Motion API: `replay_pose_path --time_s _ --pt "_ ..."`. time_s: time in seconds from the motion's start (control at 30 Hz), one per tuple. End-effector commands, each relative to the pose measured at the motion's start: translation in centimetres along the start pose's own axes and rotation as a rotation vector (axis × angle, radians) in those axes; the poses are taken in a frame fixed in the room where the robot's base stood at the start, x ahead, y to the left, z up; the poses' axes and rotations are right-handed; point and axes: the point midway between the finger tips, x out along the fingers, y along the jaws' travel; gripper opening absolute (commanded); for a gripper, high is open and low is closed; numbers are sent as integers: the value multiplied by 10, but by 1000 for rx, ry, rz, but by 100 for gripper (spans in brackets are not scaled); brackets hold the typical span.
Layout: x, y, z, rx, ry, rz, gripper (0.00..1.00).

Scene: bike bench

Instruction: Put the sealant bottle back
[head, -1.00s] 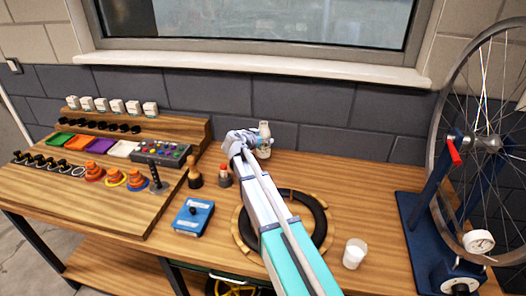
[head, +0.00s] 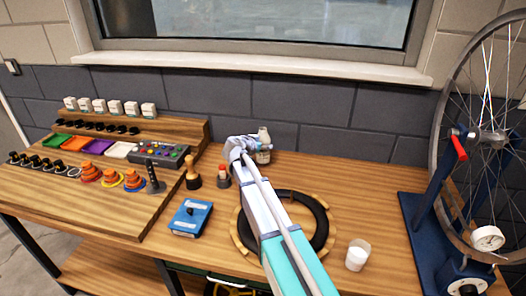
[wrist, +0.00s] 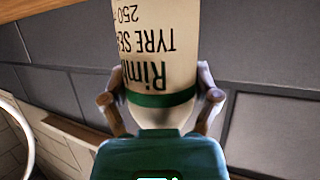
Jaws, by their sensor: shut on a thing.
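The sealant bottle (head: 264,156) is pale with a narrow top, at the back of the bench near the dark wall. In the wrist view the bottle (wrist: 150,45) fills the upper middle, with its tyre sealant lettering upside down and a green band. My gripper (wrist: 158,98) is shut on the bottle, one finger on each side. In the head view my gripper (head: 243,147) partly hides the bottle from the left. I cannot tell whether its base touches the bench.
A black tyre ring (head: 322,222) lies beneath my arm. A white cup (head: 357,255) and a wheel stand (head: 425,240) are to the right.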

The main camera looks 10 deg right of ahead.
Motion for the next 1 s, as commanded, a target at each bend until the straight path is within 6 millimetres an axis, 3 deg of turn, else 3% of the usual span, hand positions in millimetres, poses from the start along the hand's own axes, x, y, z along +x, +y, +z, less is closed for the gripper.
replay_pose_path --time_s 0.13,0.7,0.73,0.83,1.0 --pt "4 0 10 0 0 0 20" --pt "5 -1 14 -1 0 -1 20" --pt "4 -1 13 0 0 -1 84" --pt "4 -1 12 -1 0 -1 100" --pt "4 -1 12 -1 0 -1 100"
